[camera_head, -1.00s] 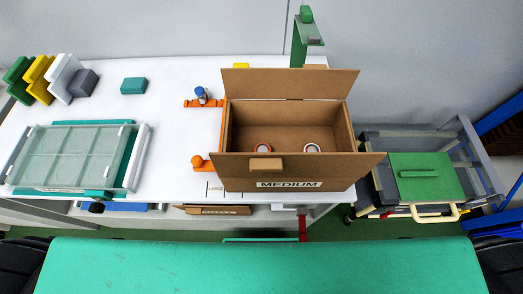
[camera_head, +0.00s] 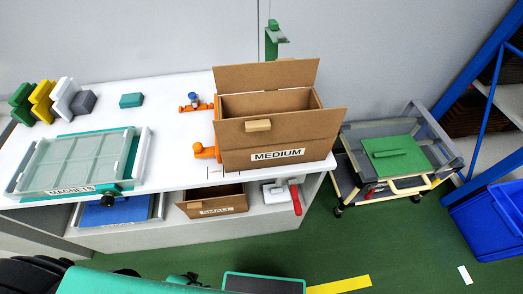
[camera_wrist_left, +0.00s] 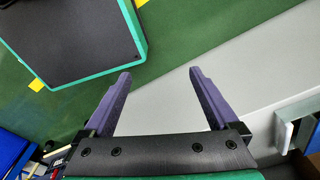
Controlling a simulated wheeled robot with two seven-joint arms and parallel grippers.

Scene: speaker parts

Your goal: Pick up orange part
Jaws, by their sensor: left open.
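Two orange pieces show in the head view on the white table, left of the cardboard box marked MEDIUM. One orange piece (camera_head: 206,152) is at the box's front left corner. The other orange piece (camera_head: 202,106) lies behind it, with a small blue-topped item (camera_head: 193,98) at it. I cannot tell which is the orange part. My left gripper (camera_wrist_left: 159,75) is open and empty in the left wrist view, with floor and a pale surface beyond its fingers. No orange piece shows in that view. My right gripper is not in view.
The MEDIUM box (camera_head: 275,138) stands open at the table's right, its inside mostly hidden. A tray marked MAGNETS (camera_head: 66,190) lies at the table's left. A SMALL box (camera_head: 212,208) sits on the lower shelf. A cart with a green lid (camera_head: 394,154) stands right of the table.

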